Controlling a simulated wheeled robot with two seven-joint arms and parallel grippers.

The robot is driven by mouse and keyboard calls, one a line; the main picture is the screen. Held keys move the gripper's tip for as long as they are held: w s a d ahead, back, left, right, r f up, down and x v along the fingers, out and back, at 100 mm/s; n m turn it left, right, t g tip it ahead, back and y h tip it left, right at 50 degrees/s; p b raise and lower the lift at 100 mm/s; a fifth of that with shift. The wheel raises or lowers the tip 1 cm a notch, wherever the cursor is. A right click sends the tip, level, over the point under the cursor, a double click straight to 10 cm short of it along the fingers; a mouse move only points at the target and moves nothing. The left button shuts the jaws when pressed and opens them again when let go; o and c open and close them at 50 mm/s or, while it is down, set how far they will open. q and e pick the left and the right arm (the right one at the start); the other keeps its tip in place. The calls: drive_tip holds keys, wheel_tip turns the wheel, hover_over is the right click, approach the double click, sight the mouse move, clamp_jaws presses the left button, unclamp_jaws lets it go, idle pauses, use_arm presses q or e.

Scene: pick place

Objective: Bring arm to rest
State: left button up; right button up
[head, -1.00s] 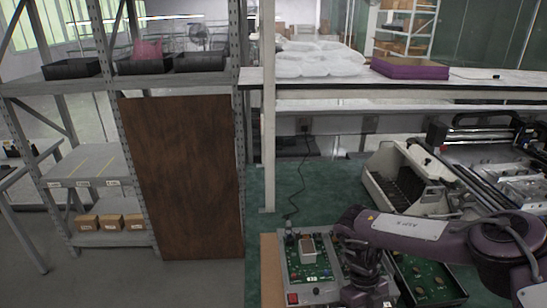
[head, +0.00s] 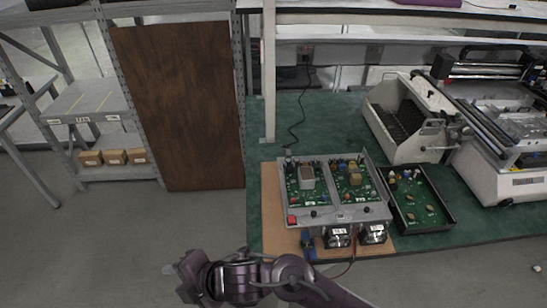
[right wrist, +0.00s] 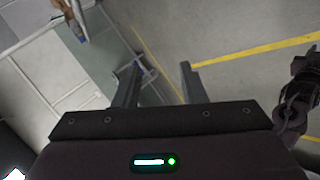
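My right gripper (head: 182,274) hangs in front of the green-topped workbench (head: 268,128), low in the head view, with its purple arm coming in from the bottom right. It is apart from the bench and over the grey floor. In the right wrist view its two fingers (right wrist: 160,82) stand wide apart with nothing between them. My left gripper is not seen in the head view. A dark purple part of mine shows at the right edge of the right wrist view, but I cannot tell its gripper state.
A test fixture with two green circuit boards (head: 338,186) sits on the bench, beside a black tray with a board (head: 424,200). A white machine (head: 415,120) stands behind. A shelf with small boxes (head: 115,157) and a brown panel (head: 184,107) is left. The floor there is clear.

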drive_tip(key=w+d+r+m+t+h, duration=0.1)
drive_tip(key=w+d+m+t+h, duration=0.15)
drive_tip(key=d+m, duration=0.65)
drive_tip(key=w+d+r+m+t+h, duration=0.1)
drive_tip(key=w+d+m+t+h, duration=0.2)
drive_tip(key=d+m, duration=0.65)
drive_tip(key=s+d+f+m+g+h, duration=0.2)
drive_tip(key=s+d+m, duration=0.2)
drive_tip(key=d, duration=0.6)
drive_tip(key=s+d+f+m+g+h, duration=0.2)
drive_tip(key=s+d+m+g+h, duration=0.15)
drive_tip(key=d, duration=0.65)
drive_tip(key=s+f+g+b, duration=0.1)
drive_tip(key=s+f, duration=0.1)
drive_tip(key=f, duration=1.4)
drive_tip(key=s+f, duration=0.2)
drive_tip(key=f, duration=1.5)
drive_tip(key=s+d+f, duration=0.2)
drive_tip(key=s+f, duration=0.6)
drive_tip(key=s, duration=0.1)
drive_tip(key=s+d+f+g+b, duration=0.1)
drive_tip(key=s+d+f, duration=0.1)
drive_tip(key=s+f, duration=0.7)
drive_tip(key=shift+s+f+m+y, duration=0.15)
drive_tip(key=shift+s+m+y, duration=0.15)
drive_tip(key=shift+s, duration=0.1)
